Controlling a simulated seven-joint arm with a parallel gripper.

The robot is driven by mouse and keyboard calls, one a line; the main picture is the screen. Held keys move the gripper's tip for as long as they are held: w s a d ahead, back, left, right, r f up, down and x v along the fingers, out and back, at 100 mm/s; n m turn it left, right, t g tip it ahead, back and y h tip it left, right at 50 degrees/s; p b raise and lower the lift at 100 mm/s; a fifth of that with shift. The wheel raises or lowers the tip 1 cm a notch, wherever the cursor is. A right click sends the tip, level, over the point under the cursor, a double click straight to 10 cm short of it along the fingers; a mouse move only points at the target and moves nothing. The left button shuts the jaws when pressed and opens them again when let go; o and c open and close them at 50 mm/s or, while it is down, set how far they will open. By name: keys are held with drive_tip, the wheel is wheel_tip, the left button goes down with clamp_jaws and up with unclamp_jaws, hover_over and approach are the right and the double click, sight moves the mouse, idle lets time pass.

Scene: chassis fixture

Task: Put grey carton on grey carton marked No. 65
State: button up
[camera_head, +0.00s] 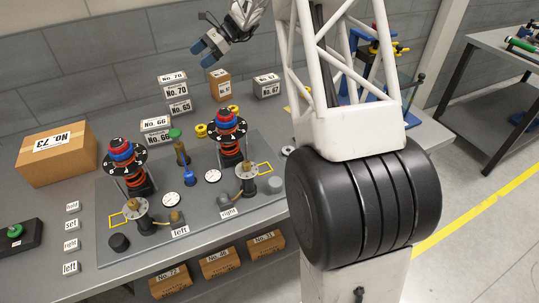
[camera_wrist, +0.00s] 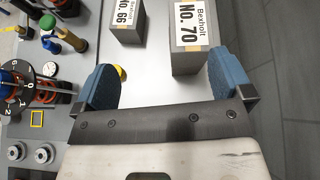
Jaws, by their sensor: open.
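A grey carton marked No. 70 (camera_head: 173,81) sits on top of the grey carton marked No. 65 (camera_head: 180,106) at the back of the bench. The No. 70 carton (camera_wrist: 190,42) also shows in the wrist view, ahead of the fingers and towards the right one; the No. 65 carton cannot be made out there. My gripper (camera_head: 203,54) is open and empty, raised above and to the right of this stack. Its two blue fingers stand wide apart in the wrist view (camera_wrist: 165,80).
A grey carton No. 66 (camera_head: 157,130), a small brown carton (camera_head: 220,86) and a grey carton No. 67 (camera_head: 267,86) stand near the stack. A large brown carton No. 73 (camera_head: 58,155) is at left. The fixture plate (camera_head: 190,225) with its posts fills the front. The wall is close behind.

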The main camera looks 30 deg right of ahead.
drive_tip(key=s+a+r+n+h, duration=0.2)
drive_tip(key=s+r+n+h, duration=0.15)
drive_tip(key=s, duration=1.05)
drive_tip(key=s+a+r+n+h, duration=0.25)
drive_tip(key=s+r+n, duration=0.2)
drive_tip(key=s, duration=0.85)
drive_tip(key=s+d+f+n+t+h, duration=0.1)
drive_tip(key=s+n+h, duration=0.1)
drive_tip(key=s, duration=0.8)
drive_tip(key=s+d+f+n+t+h, duration=0.1)
drive_tip(key=s+f+n+h, duration=0.1)
drive_tip(key=s, duration=0.8)
drive_tip(key=s+d+f+n+h, duration=0.1)
drive_tip(key=s+n, duration=0.3)
drive_tip(key=s, duration=0.7)
drive_tip(key=shift+f+t+h, duration=0.4)
drive_tip(key=shift+f+h, duration=0.1)
drive_tip(key=shift+h, duration=0.2)
drive_tip(key=shift+w, duration=0.1)
drive_tip(key=shift+c, duration=0.2)
